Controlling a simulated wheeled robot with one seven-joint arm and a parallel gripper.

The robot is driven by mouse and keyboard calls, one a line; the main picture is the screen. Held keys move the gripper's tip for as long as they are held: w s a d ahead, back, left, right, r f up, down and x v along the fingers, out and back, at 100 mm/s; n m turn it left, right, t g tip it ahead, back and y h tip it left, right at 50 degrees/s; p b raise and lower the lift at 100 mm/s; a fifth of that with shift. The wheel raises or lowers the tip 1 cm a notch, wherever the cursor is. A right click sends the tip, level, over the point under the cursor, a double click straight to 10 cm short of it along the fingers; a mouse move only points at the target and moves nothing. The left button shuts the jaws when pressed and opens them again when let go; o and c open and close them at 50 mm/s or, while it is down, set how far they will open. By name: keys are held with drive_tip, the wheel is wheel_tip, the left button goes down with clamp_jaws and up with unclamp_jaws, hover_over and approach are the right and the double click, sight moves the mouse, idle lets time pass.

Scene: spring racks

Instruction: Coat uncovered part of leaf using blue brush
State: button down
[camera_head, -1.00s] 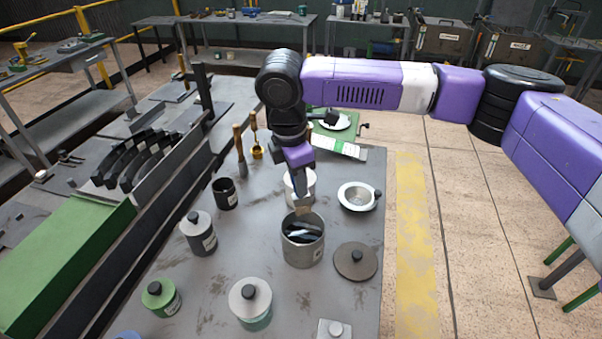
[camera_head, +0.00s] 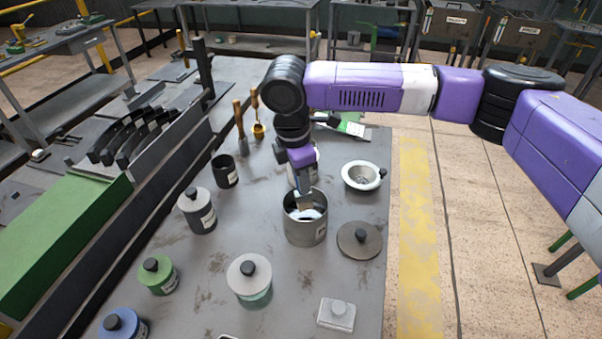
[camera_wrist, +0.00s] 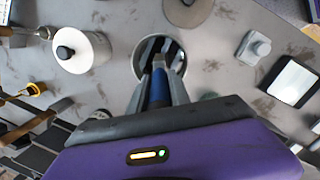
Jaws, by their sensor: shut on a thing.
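My gripper (camera_head: 302,188) is shut on the blue brush and points down into an open grey metal pot (camera_head: 305,232). In the wrist view the brush's blue handle (camera_wrist: 159,88) sits between the fingers, over the mouth of the pot (camera_wrist: 138,62). The brush's pale lower end (camera_head: 305,202) is inside the pot's rim; I cannot tell whether it touches the contents. Several dark curved spring leaves (camera_head: 122,140) stand in the rack at the left, away from my gripper. Their coating cannot be made out.
A flat dark lid (camera_head: 359,240) lies right of the pot, with a white bowl (camera_head: 362,176) behind. Lidded cans, grey (camera_head: 197,212), green (camera_head: 157,275), pale (camera_head: 250,278) and blue (camera_head: 122,325), stand around. A black cup (camera_head: 225,171) and upright wooden-handled tools (camera_head: 239,125) stand left.

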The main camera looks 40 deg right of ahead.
drive_tip(key=shift+f+b, duration=0.6)
drive_tip(key=shift+f, duration=1.15)
drive_tip(key=shift+r+p, duration=3.15)
drive_tip(key=shift+r, duration=0.7)
drive_tip(key=shift+r, duration=1.95)
